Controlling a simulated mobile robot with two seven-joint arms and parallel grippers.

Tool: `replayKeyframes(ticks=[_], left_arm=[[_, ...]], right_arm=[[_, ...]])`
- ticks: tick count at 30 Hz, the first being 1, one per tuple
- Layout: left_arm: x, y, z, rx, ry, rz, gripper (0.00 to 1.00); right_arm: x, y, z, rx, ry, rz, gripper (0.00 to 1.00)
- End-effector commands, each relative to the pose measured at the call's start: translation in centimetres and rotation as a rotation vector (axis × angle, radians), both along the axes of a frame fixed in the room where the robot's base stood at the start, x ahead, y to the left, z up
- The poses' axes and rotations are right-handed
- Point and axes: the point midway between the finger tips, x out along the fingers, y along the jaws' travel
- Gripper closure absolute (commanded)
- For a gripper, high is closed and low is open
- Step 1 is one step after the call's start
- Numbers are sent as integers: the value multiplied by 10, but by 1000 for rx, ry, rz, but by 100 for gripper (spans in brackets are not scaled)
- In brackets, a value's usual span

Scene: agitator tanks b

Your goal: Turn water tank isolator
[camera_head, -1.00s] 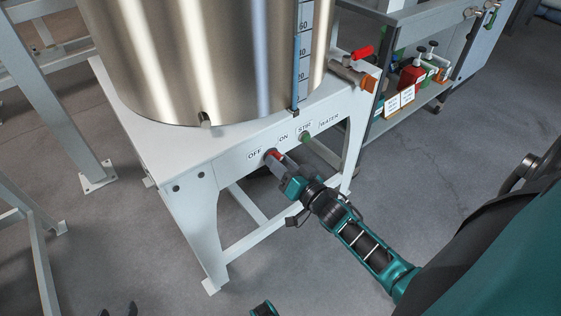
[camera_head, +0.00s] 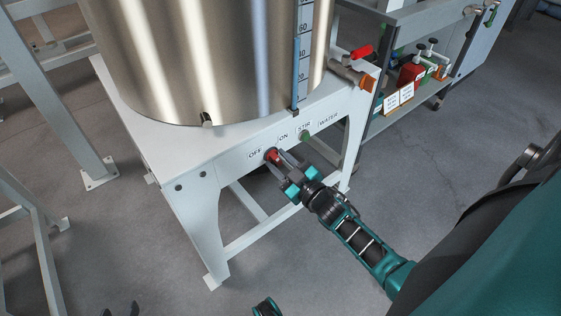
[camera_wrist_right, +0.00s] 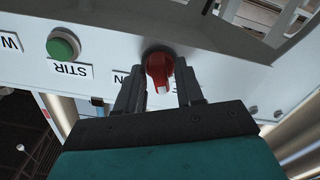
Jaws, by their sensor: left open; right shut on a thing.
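The isolator is a red rotary knob (camera_head: 271,155) on the white front panel of the tank stand, between the OFF and ON labels. It also shows in the right wrist view (camera_wrist_right: 159,70), between the two fingers. My right gripper (camera_head: 279,160) has its fingers on either side of the knob and is shut on it. In the right wrist view the fingers (camera_wrist_right: 160,88) partly hide the ON and OFF labels. My left gripper (camera_head: 120,310) shows only as two dark, separated tips at the bottom edge; it is open and away from the panel.
A green STIR button (camera_head: 304,136) sits right of the knob; it also shows in the right wrist view (camera_wrist_right: 63,45). The steel tank (camera_head: 200,60) stands above. A red-handled valve (camera_head: 361,52) juts out at the right. Open floor lies in front.

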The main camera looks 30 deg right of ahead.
Motion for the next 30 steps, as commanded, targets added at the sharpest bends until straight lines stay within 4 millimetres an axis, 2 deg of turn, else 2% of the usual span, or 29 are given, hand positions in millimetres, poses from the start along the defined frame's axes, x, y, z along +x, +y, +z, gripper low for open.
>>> replayKeyframes(ticks=[6,15,30], left_arm=[[0,0,0,1,-1,-1,57],[1,0,2,-2,-7,-1,57],[1,-1,4,-3,-9,-3,57]], right_arm=[[-1,0,-1,-177,-12,0,93],[-1,0,-2,-339,-23,1,93],[-1,0,-2,-404,-27,0,93]])
